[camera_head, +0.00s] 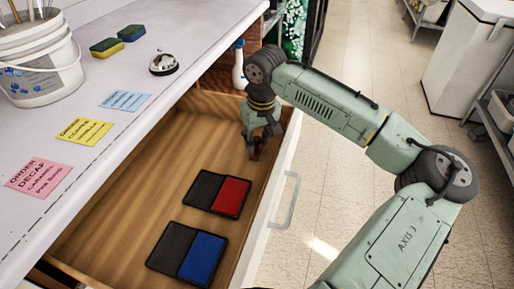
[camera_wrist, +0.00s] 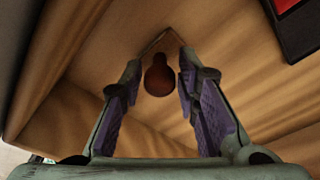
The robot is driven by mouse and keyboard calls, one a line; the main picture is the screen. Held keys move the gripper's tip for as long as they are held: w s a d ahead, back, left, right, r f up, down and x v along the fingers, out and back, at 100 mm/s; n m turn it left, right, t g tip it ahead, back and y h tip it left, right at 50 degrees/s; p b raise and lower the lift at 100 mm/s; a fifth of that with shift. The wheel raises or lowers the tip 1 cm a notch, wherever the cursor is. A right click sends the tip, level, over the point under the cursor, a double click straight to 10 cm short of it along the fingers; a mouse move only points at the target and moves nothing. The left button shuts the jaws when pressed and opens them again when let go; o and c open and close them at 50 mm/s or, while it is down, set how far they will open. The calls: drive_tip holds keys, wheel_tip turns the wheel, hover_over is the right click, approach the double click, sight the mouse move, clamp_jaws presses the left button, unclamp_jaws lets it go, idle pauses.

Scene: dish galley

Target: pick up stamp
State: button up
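The stamp, with a rounded dark reddish-brown handle (camera_wrist: 160,76), is in the open wooden drawer (camera_head: 130,205). In the wrist view it shows between my two fingertips, with a gap on either side. My gripper (camera_head: 259,138) is low inside the far end of the drawer, pointing down. It also shows in the wrist view (camera_wrist: 160,85), open, its purple-padded fingers apart. In the head view only a small brown part of the stamp (camera_head: 257,147) shows below the fingers. The stamp's base is hard to make out.
A red-and-black ink pad (camera_head: 232,196) and a blue-and-black one (camera_head: 202,257) lie in the drawer. Drawer walls are close to my gripper. The counter holds a white bucket (camera_head: 40,75), sponges, a bell (camera_head: 163,64) and paper notes.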

clamp_jaws()
